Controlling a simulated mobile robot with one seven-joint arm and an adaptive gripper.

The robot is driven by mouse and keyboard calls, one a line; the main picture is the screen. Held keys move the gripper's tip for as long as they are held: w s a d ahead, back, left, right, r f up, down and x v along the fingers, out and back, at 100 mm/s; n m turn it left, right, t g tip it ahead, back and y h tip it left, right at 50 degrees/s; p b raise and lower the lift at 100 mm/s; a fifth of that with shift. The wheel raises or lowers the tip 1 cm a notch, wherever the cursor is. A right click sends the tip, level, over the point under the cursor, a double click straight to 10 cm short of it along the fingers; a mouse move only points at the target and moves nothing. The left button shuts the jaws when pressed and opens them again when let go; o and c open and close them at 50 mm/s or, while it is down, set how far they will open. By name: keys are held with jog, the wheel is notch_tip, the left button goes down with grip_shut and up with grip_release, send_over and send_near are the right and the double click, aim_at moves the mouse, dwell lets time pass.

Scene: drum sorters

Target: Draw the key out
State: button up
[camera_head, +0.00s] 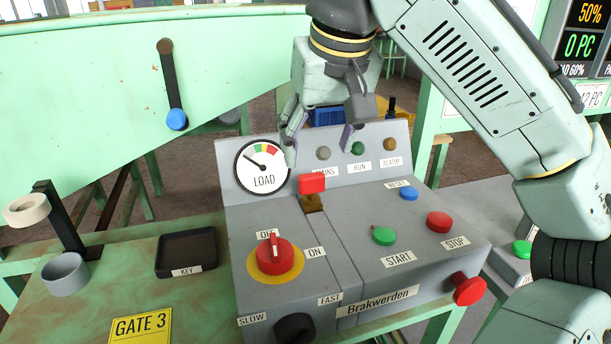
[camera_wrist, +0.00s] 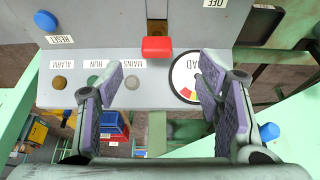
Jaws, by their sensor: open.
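The key has a red head (camera_head: 312,183) and stands in a brass lock (camera_head: 313,204) on the grey control panel, just right of the LOAD gauge. In the wrist view the red key head (camera_wrist: 158,47) is near the top centre, in front of the brass plate. My gripper (camera_head: 320,145) is open and empty, above and behind the key; in the wrist view its padded fingers (camera_wrist: 161,90) stand wide apart, with the key head between their lines but beyond the tips. The key's shaft is hidden. A black tray labelled KEY (camera_head: 161,268) lies empty left of the panel.
The panel carries a red rotary switch (camera_head: 274,256), a green START button (camera_head: 384,236), a red STOP button (camera_head: 439,222) and a LOAD gauge (camera_head: 263,167). A grey cup (camera_head: 65,275) and a post with a ring (camera_head: 27,209) stand at left.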

aim_at(312, 176)
jog(key=x, duration=0.5)
jog(key=shift+s+d+f, duration=0.1)
jog(key=shift+s, duration=0.1)
jog(key=p+x, duration=0.1)
jog(key=x, duration=0.1)
jog(key=w+p+x, duration=0.1)
jog(key=x, duration=0.1)
jog(key=shift+w+f, duration=0.2)
jog(key=shift+f, duration=0.25)
jog(key=shift+c, duration=0.5)
jog(key=c, duration=1.2)
